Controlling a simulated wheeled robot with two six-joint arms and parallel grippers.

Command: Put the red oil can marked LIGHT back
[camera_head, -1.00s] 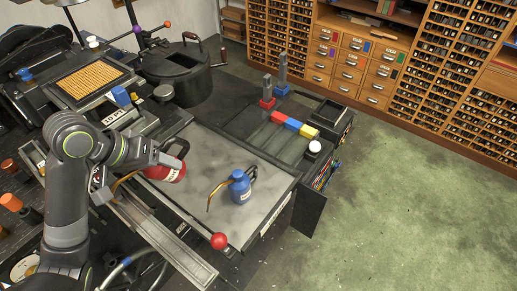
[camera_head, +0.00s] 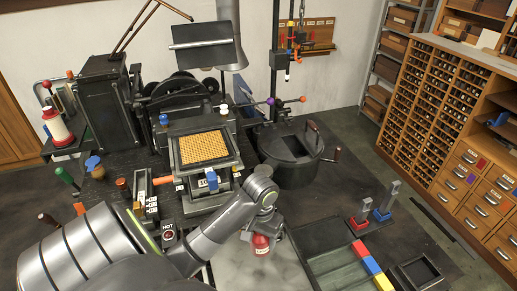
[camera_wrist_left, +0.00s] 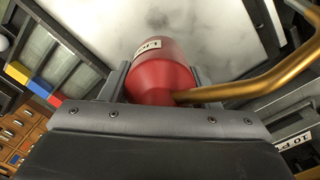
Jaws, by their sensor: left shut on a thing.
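The red oil can (camera_head: 261,244) hangs from my left gripper (camera_head: 262,231) over the pale work surface (camera_head: 243,272) in the head view. In the left wrist view the can's red body (camera_wrist_left: 160,70) sits between the fingers of my left gripper (camera_wrist_left: 152,88), which is shut on it. A white label with partly readable lettering and a brass spout (camera_wrist_left: 262,82) reaching to the right show there. The head view does not show whether the can touches the surface. My right gripper is not in view.
A round black pot (camera_head: 292,165) stands behind the work surface. A framed yellow grid (camera_head: 205,148) lies to the left of it. A tray with coloured blocks (camera_head: 372,266) and two upright holders (camera_head: 385,203) are to the right. Drawer cabinets (camera_head: 470,185) line the right side.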

